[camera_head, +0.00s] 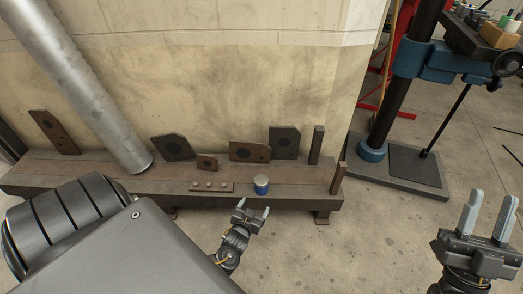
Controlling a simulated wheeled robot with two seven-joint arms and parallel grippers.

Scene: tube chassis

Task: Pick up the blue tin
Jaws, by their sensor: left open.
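The blue tin (261,186) is a small blue cylinder with a pale top. It stands upright near the front edge of the low brown bench (300,203). My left gripper (253,208) is just in front of and below the tin in the picture, with its two fingers apart and pointing toward the bench. I see no contact between them. My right gripper (489,213) is at the far right over the floor, with its fingers apart and nothing between them.
A drilled bar (212,186) lies left of the tin. Several dark plates with holes, such as one plate (284,142), lean against the wall behind. A grey tube (85,90) slants down to the bench. A blue-and-black stand (405,90) is at right. Floor between my grippers is clear.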

